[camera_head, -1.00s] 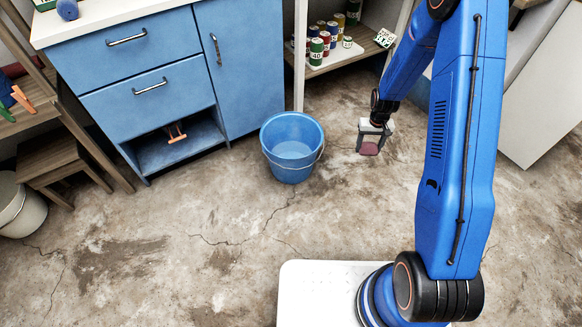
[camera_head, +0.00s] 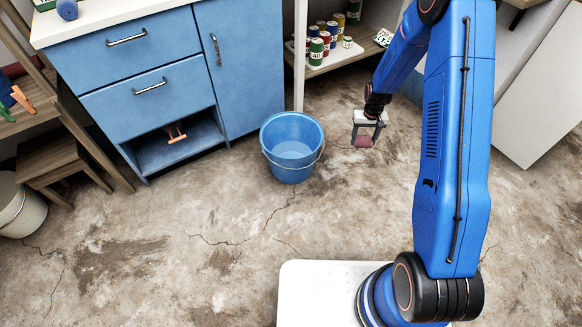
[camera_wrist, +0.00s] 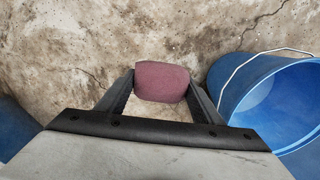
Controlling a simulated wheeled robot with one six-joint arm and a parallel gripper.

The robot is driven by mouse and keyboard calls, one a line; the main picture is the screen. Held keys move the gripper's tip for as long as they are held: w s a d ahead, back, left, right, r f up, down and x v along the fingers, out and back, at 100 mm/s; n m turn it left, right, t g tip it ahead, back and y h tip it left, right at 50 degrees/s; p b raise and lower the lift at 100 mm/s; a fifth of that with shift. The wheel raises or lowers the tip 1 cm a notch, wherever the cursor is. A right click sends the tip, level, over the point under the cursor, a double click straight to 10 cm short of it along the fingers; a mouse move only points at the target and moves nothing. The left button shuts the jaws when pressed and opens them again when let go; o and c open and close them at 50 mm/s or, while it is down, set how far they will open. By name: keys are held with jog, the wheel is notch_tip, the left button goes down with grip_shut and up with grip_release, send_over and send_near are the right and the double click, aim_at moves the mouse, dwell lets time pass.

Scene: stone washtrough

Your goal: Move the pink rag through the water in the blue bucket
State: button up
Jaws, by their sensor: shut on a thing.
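The pink rag (camera_head: 363,141) is a small dusky-pink bundle held between the fingertips of my gripper (camera_head: 364,137). In the wrist view the rag (camera_wrist: 162,82) sits between both fingers of my gripper (camera_wrist: 162,88), which are shut on it. The blue bucket (camera_head: 291,167) stands upright on the floor, left of my gripper in the head view, with pale water inside. In the wrist view the bucket (camera_wrist: 232,82) is at the right, its handle resting over the rim. The rag is outside the bucket and apart from it.
A blue cabinet (camera_head: 150,55) with an open lower shelf stands behind left. A shelf with several coloured cans (camera_head: 316,50) is at the back. A wooden stool (camera_head: 55,165) and a pale bucket (camera_head: 18,210) are at far left. The floor around the blue bucket is clear.

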jog(key=shift+w+a, duration=0.1)
jog(key=shift+w, duration=0.25)
jog(key=s+d, duration=0.2)
jog(key=s, duration=0.3)
jog(key=shift+s, duration=0.3)
jog(key=shift+d, duration=0.1)
jog(key=shift+w+a, duration=0.35)
jog(key=shift+w, duration=0.6)
jog(key=shift+w+a, duration=0.4)
jog(key=shift+w, duration=0.5)
jog(key=shift+w+a, duration=0.35)
jog(key=shift+w, duration=0.6)
notch_tip(320, 180, up, 28)
jog(key=shift+f, duration=0.2)
dwell(0.6)
